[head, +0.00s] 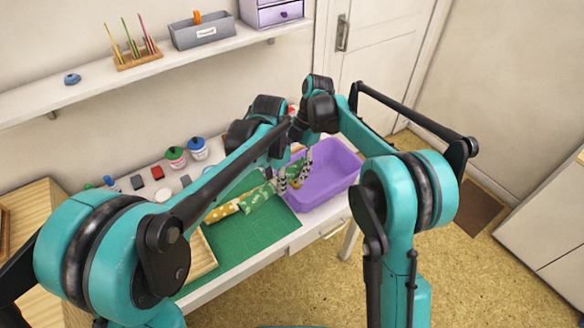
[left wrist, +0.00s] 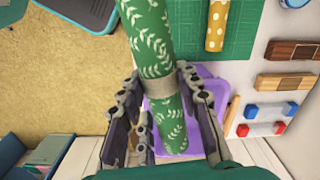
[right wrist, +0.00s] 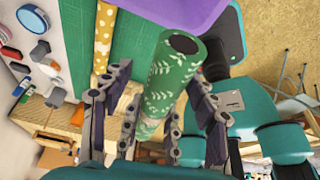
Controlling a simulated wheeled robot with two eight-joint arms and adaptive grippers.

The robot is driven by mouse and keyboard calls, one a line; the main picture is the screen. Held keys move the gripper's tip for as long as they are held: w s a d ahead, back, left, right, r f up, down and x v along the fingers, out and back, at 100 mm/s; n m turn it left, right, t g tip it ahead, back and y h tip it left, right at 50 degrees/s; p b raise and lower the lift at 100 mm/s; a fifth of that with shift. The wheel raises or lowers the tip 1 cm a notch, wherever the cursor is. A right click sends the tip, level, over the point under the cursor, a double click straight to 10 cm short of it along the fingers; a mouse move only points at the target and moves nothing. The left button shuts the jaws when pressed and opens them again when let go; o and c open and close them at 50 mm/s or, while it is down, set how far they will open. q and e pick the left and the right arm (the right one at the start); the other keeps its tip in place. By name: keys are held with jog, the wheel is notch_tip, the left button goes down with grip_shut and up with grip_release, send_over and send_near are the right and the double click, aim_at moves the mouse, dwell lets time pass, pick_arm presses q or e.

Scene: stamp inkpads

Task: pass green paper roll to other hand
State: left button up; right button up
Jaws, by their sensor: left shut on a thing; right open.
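The green paper roll with white leaf print (left wrist: 152,40) runs between the fingers of my left gripper (left wrist: 158,80), which is shut on it near its beige band. In the right wrist view the roll (right wrist: 172,75) shows its dark open end, and my right gripper (right wrist: 160,80) is open with fingers on either side of it. In the head view the roll (head: 258,194) is held above the table, partly hidden by both grippers. I cannot tell whether the right fingers touch it.
A purple bin (head: 335,183) stands at the table's right end, close to the grippers. A yellow dotted roll (head: 222,212) lies on the green mat (head: 235,243). Inkpads and stamps, with green (head: 175,155) and blue (head: 197,146) lidded jars, line the back left.

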pick_arm(q)
jog(key=shift+d, duration=0.1)
pick_arm(e)
jog(key=c, duration=1.3)
pick_arm(q)
jog(key=o, duration=1.2)
pick_arm(e)
jog(key=shift+o, duration=0.2)
pick_arm(q)
jog(key=shift+o, duration=0.2)
